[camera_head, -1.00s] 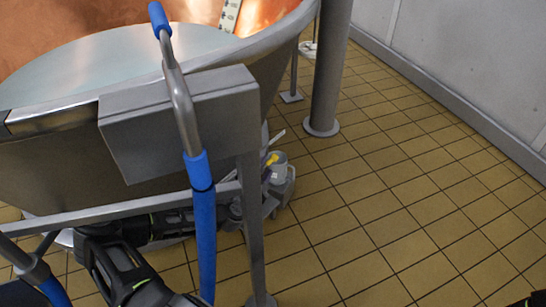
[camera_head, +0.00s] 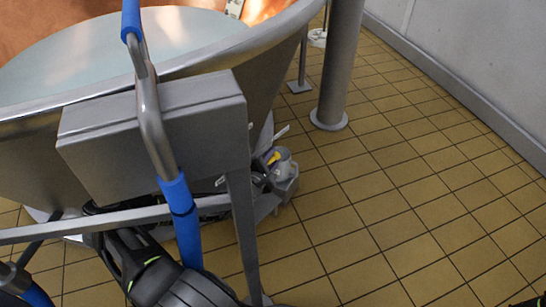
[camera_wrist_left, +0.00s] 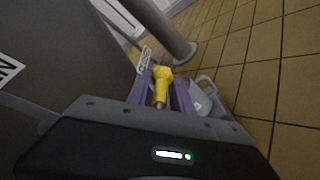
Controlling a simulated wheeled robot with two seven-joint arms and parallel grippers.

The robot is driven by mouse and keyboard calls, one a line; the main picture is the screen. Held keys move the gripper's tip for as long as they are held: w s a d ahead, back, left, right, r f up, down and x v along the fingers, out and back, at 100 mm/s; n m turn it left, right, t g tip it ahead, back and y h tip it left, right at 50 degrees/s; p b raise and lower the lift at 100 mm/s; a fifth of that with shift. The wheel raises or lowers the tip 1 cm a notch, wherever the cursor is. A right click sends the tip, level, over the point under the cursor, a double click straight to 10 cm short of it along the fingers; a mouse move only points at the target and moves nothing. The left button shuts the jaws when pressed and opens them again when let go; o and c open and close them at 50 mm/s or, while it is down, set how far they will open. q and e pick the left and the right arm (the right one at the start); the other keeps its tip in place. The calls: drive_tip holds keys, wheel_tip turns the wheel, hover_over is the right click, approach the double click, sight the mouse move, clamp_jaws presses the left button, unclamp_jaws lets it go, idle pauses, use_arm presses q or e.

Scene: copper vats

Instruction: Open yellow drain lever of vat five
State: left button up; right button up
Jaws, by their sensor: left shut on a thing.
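The yellow drain lever (camera_head: 273,158) shows small below the vat (camera_head: 178,67), beyond the grey box and its leg. In the left wrist view the yellow lever (camera_wrist_left: 161,84) stands between the two purple fingers of my left gripper (camera_wrist_left: 160,90), which is shut on it. In the head view my left arm reaches under the frame rail, and the left gripper (camera_head: 264,168) is mostly hidden behind the leg, at the lever. The vat is copper inside, with pale liquid in it. A dark strip at the bottom right corner may be my right arm; no right gripper shows.
A grey box (camera_head: 150,135) on a metal leg (camera_head: 245,235) and a rail stand in front of the vat. A blue-gripped pipe (camera_head: 155,120) crosses the view. A grey bucket-like part (camera_head: 285,168) sits under the lever. A column (camera_head: 338,65) stands behind; tiled floor is clear at right.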

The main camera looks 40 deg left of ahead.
use_arm(q)
clamp_jaws()
idle(1.1)
